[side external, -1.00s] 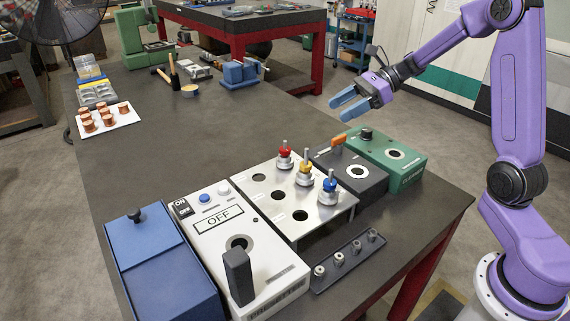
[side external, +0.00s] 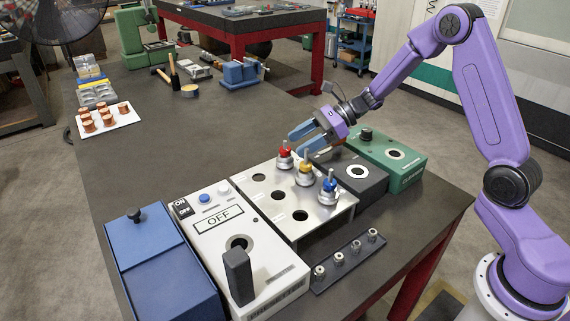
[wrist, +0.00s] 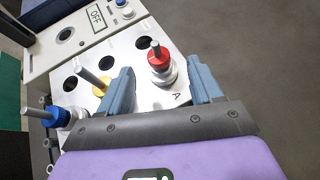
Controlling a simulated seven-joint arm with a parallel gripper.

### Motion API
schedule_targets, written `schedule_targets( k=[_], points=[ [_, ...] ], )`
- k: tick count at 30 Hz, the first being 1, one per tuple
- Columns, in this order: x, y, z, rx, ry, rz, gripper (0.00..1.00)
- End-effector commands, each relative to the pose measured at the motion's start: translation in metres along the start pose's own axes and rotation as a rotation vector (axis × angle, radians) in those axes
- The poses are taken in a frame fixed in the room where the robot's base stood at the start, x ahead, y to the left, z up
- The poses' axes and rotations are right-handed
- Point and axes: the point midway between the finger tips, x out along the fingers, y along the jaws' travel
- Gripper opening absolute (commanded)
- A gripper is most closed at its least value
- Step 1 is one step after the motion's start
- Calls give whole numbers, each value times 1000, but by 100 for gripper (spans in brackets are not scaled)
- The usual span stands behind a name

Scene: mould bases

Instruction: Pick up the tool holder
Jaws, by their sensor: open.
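Three tool holders stand upright in a silver rack (side external: 270,208). The red-topped one (side external: 285,156) is at the back, the yellow-topped one (side external: 305,172) in the middle and the blue-topped one (side external: 329,187) at the front. My gripper (side external: 297,143) is open and empty, just above and behind the red-topped holder. In the wrist view the red-topped holder (wrist: 158,62) shows between and beyond the blue fingertips, near the letter A. The yellow-topped holder (wrist: 98,84) is just left of the left finger, and the blue-topped one (wrist: 55,116) is at the left edge.
A dark box with a round hole (side external: 357,172) and a green box (side external: 396,155) stand right of the rack. A white OFF box (side external: 228,222) and a blue box (side external: 160,265) stand left. A strip of small fittings (side external: 345,258) lies in front.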

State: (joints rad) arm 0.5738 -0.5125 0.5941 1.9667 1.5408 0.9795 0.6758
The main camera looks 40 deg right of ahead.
Motion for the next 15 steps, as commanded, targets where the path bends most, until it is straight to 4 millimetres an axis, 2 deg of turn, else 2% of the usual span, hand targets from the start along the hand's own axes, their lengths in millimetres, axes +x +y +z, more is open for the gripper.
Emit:
schedule_targets(
  k=[5,15],
  points=[
    [11,0,-1,0,0,1,65],
    [53,2,-4,-2,0,2,65]
  ],
)
